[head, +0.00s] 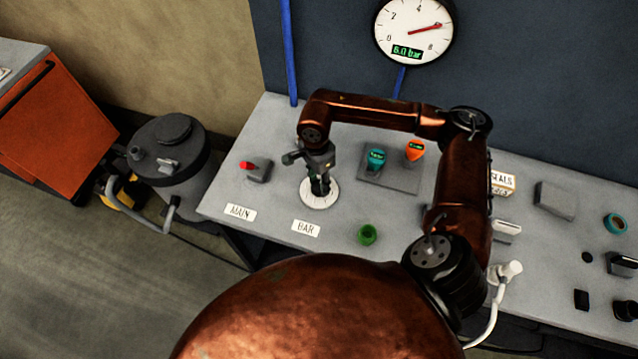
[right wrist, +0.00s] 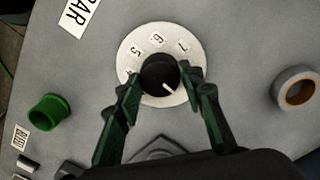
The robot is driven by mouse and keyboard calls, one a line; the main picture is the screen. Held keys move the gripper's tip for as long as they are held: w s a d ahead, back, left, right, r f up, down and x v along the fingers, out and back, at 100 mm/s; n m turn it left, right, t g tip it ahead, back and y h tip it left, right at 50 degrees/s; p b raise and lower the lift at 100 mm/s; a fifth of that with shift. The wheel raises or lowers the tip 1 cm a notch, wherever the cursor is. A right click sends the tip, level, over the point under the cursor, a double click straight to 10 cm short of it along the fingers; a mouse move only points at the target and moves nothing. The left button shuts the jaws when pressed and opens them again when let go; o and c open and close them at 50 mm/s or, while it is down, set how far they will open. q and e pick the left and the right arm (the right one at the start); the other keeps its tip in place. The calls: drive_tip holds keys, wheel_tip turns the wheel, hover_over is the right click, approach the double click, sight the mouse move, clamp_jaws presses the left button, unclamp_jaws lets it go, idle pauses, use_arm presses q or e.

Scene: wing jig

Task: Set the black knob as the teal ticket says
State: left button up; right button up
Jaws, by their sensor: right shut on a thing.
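The black knob (right wrist: 158,72) sits at the centre of a white round dial (right wrist: 129,52) marked 5, 6 and 7. Its white pointer line faces the lower right in the right wrist view, away from those numbers. My right gripper (right wrist: 163,82) is shut on the knob, one green-black finger on each side. In the head view the gripper (head: 320,185) comes down over the dial (head: 319,201) and mostly hides the knob. The teal ticket (head: 376,159) stands on a grey plate; its writing is too small to read. My left gripper is not in view.
An orange ticket (head: 414,150) stands beside the teal one. The wall gauge (head: 413,31) reads 6.0 bar. A red-tipped lever (head: 256,169) is left of the dial, a green ring (head: 367,235) to its lower right. Several small items lie on the bench's right side.

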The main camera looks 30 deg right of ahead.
sight(317, 183)
drive_tip(key=shift+a, duration=0.1)
idle(0.3)
drive_tip(key=o, duration=1)
drive_tip(key=shift+o, duration=0.8)
wheel_tip(317, 183, up, 12)
drive_tip(key=shift+w, duration=0.4)
